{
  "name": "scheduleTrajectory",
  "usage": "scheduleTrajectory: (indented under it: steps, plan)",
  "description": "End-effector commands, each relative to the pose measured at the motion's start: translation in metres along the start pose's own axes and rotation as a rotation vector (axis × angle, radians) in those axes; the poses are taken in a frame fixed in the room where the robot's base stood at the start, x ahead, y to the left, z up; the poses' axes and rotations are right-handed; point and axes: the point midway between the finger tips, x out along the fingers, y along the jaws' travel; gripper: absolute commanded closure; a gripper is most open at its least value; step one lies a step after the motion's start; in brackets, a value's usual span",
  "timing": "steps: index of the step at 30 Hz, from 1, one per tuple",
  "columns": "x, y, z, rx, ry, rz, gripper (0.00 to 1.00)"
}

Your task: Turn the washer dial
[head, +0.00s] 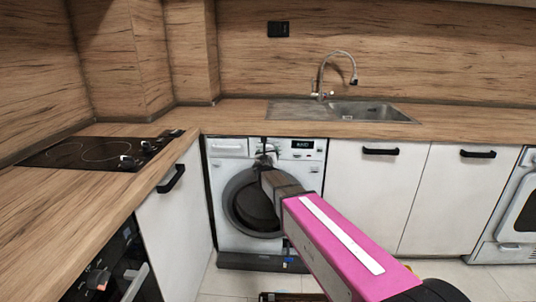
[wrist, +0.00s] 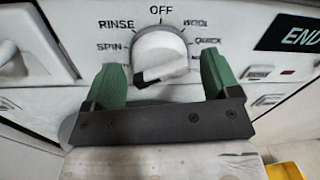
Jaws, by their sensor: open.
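The washer dial (wrist: 160,52) is a round white knob on the control panel, in the upper middle of the wrist view. Its dark mark is at the lower left. Labels OFF, RINSE, SPIN, WOOL and QUICK are printed around it. My gripper (wrist: 162,66) is open, with one green finger at each side of the dial's lower part. I cannot tell whether either finger touches it. In the head view the washer (head: 224,243) stands under the counter, and my gripper (head: 266,158) is in front of its panel, hiding the dial.
A display reading END (wrist: 300,36) is right of the dial, with buttons below it. The detergent drawer (head: 228,147) is at the panel's left. The wooden counter (head: 235,120) overhangs the washer. White cabinets (head: 365,195) stand to the right, and an oven (head: 105,275) at lower left.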

Motion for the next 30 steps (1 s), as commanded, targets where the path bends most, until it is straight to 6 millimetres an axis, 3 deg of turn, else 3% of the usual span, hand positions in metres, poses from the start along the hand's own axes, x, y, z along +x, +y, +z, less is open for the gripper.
scheduleTrajectory:
  steps: [3, 4, 8, 20, 30]
  plan:
    - [-0.0005, 0.0, 0.0001, 0.0, 0.0, 0.0, 0.18]
    - [-0.0005, 0.0, 0.0001, 0.0, 0.0, 0.0, 0.25]
    - [-0.0006, 0.0001, 0.0001, 0.0, 0.0, 0.0, 0.66]
    - [-0.0008, 0.0006, 0.0003, 0.046, 0.003, 0.002, 0.66]
    - [-0.0009, 0.001, 0.0008, 0.28, 0.019, 0.007, 0.66]
